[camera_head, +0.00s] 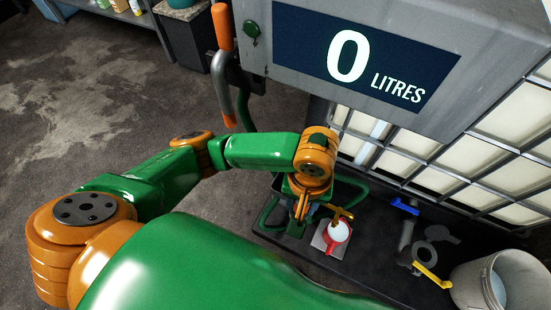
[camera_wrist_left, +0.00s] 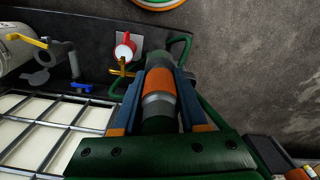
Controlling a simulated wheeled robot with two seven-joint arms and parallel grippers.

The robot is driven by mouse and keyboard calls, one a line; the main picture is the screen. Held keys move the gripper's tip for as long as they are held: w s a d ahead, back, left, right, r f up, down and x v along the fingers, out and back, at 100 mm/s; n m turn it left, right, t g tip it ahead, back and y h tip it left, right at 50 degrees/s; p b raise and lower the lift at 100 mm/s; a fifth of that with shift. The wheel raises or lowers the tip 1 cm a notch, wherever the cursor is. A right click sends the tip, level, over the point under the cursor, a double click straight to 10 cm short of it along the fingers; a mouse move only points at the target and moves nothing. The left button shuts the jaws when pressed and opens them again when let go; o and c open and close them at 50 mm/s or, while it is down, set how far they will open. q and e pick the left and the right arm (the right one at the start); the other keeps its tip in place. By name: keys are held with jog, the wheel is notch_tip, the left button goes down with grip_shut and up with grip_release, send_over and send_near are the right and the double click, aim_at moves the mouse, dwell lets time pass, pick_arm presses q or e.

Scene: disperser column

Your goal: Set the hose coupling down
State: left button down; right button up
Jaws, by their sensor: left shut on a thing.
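My left gripper (camera_head: 300,207) reaches down beside the display cabinet, over the dark ledge. In the left wrist view, its two blue fingers (camera_wrist_left: 154,103) are shut around the hose coupling (camera_wrist_left: 160,84), which has an orange band and grey metal rings. Dark green hose (camera_wrist_left: 160,124) shows at the coupling's near end. In the head view the coupling is mostly hidden by the gripper and wrist. I cannot tell whether it touches the ledge. My right gripper is not in view.
A red fitting with a white centre (camera_head: 335,233) sits on a pale plate close to the gripper. Valves with blue (camera_head: 405,207) and yellow (camera_head: 432,275) handles and a white bucket (camera_head: 495,283) stand to the right. The caged tank (camera_head: 450,170) is behind. The display (camera_head: 365,52) reads 0 litres.

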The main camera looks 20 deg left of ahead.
pick_arm(q)
jog(key=w+a+f+b, duration=0.2)
jog(key=w+f, duration=0.1)
jog(key=f, duration=0.1)
jog(key=w+a+f+b, duration=0.2)
jog(key=w+f, duration=0.2)
jog(key=w+a+f+b, duration=0.2)
jog(key=w+f, duration=0.2)
jog(key=shift+a+f, duration=0.1)
jog(key=shift+f, duration=0.3)
jog(key=shift+c, duration=2.2)
grip_release()
